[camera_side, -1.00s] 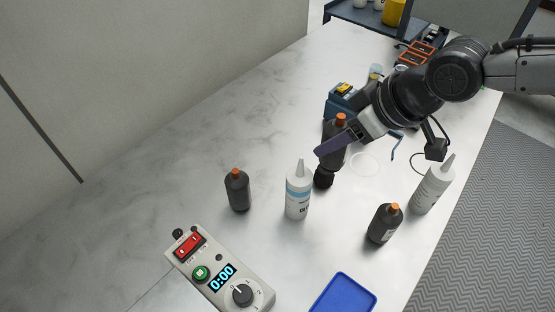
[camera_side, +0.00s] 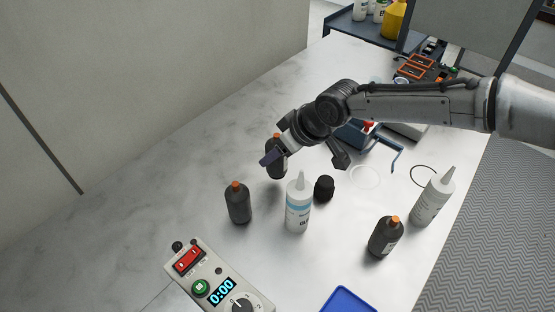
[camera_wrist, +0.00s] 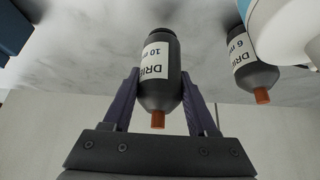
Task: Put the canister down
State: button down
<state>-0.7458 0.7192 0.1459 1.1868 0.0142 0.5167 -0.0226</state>
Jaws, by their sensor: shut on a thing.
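My gripper (camera_side: 272,158) is shut on a dark canister with an orange cap (camera_side: 277,170), near the back left of the table in the side view. In the wrist view the canister (camera_wrist: 160,82) sits between the two purple fingers (camera_wrist: 158,95), and its white label shows "DRI" and "10". In the side view it looks upright; I cannot tell whether its base touches the table. A similar dark canister (camera_side: 238,204) stands to its front left; a canister labelled with a 6 also shows in the wrist view (camera_wrist: 252,65).
A white nozzle bottle (camera_side: 298,208) and a black round piece (camera_side: 324,188) stand close by. Another dark canister (camera_side: 385,238) and nozzle bottle (camera_side: 433,198) are at the right. A control box (camera_side: 215,280) and blue tray (camera_side: 346,301) are in front. The left table surface is clear.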

aim_at(278, 162)
jog(key=shift+f, duration=1.4)
jog(key=shift+f, duration=0.15)
jog(key=shift+c, duration=1)
grip_release()
jog(key=shift+f, duration=0.1)
jog(key=shift+d+r, duration=0.1)
jog(key=shift+r, duration=0.2)
jog(key=v, duration=1.1)
jog(key=shift+s+r, duration=0.2)
jog(key=shift+r, duration=0.15)
jog(key=shift+d, duration=0.1)
